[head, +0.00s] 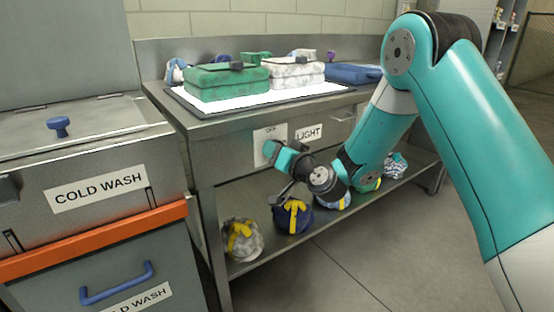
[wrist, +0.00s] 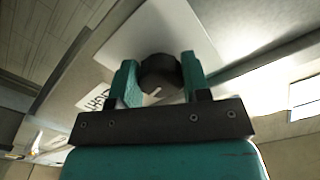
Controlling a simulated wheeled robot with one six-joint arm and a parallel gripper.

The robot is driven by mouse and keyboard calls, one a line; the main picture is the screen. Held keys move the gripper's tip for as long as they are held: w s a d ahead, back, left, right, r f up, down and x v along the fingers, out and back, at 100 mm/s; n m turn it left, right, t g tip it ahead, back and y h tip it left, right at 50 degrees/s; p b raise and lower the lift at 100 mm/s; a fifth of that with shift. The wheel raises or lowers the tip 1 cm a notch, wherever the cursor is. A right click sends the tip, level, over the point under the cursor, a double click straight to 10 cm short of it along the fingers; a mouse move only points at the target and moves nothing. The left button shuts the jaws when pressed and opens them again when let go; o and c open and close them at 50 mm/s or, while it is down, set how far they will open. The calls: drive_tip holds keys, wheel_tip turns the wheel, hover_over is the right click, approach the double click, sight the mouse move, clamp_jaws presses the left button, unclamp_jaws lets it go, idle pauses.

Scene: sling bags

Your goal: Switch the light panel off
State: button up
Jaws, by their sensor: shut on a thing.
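The light panel (head: 250,103) is a bright white, lit surface on top of the steel table. Below it, a white switch plate (head: 262,133) is on the table's front face beside a LIGHT label (head: 308,133). My gripper (head: 271,150) is at this plate and hides its switch in the head view. In the wrist view, my gripper's teal fingers (wrist: 159,78) are shut on a round dark knob (wrist: 160,70) in front of the white plate (wrist: 130,38). The knob's pointer setting cannot be read.
A green bag (head: 225,82) and a white patterned bag (head: 294,73) lie on the panel. A blue tray (head: 353,74) stands to their right. Several rolled bags, one dark blue (head: 292,217), sit on the lower shelf. A COLD WASH unit (head: 100,190) stands at left.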

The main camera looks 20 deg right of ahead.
drive_tip(key=n+b, duration=0.4)
drive_tip(key=b, duration=0.1)
drive_tip(key=shift+d+f+n, duration=0.1)
drive_tip(key=shift+f+n, duration=0.2)
drive_tip(key=shift+f, duration=0.05)
drive_tip(key=n+b, duration=0.3)
drive_tip(key=b, duration=0.2)
drive_tip(key=shift+d+n, duration=0.1)
drive_tip(key=shift+n, duration=0.3)
drive_tip(key=n+b, duration=0.4)
drive_tip(key=b, duration=0.1)
drive_tip(key=shift+r, duration=0.1)
drive_tip(key=shift+d+r+n+b, duration=0.1)
drive_tip(key=shift+r+n+b, duration=0.1)
drive_tip(key=shift+n+b, duration=1.1)
drive_tip(key=shift+r, duration=0.1)
drive_tip(key=o, duration=0.9)
drive_tip(key=shift+o, duration=0.2)
